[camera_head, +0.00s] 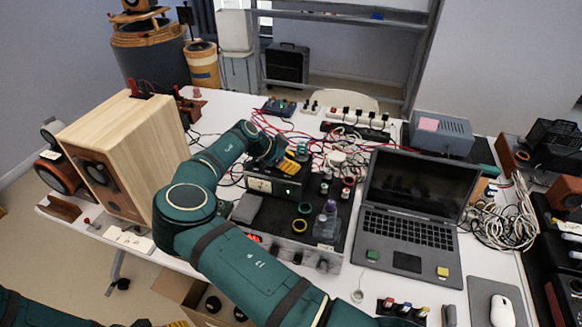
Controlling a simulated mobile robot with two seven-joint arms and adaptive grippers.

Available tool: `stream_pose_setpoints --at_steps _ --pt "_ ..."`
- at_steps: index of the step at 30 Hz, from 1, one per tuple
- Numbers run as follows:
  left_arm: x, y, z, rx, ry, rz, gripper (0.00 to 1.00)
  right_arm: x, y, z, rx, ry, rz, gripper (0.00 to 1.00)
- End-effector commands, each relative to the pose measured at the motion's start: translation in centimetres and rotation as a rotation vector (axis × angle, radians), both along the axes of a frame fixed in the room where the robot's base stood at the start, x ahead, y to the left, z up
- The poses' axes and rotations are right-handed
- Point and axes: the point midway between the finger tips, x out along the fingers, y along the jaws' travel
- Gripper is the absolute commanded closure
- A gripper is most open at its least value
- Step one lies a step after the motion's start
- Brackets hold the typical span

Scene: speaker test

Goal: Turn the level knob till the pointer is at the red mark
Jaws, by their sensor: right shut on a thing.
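A dark box with a pale meter face and a small green light (275,187) stands mid-table. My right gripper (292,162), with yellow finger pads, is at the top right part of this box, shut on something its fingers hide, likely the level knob. The knob, the pointer and the red mark cannot be made out. My right arm crosses the picture from the bottom to the gripper. My left arm shows at the bottom left, with a bit of its gripper (178,323) at the bottom edge; its opening cannot be told.
A wooden speaker box (125,140) stands left of my right arm. Red and white cables (345,150) lie behind the box. Small rings and a clear bottle (327,222) stand in front of it.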

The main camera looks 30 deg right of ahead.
Motion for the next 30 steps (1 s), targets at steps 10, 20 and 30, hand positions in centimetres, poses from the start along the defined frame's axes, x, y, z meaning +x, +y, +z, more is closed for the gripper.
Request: stream_pose_setpoints --at_steps 10,20,30 --pt "0.03 -0.05 -0.67 0.001 0.0 -0.001 0.46 -0.12 0.09 -0.37 0.006 0.004 -0.055 1.0" --pt "0.02 -0.05 -0.65 0.001 0.0 -0.001 0.46 -0.16 0.1 -0.42 0.007 0.005 -0.056 0.68" --pt "0.02 -0.05 -0.63 0.001 0.0 -0.001 0.46 -0.08 0.05 -0.21 0.004 0.002 -0.054 0.42"
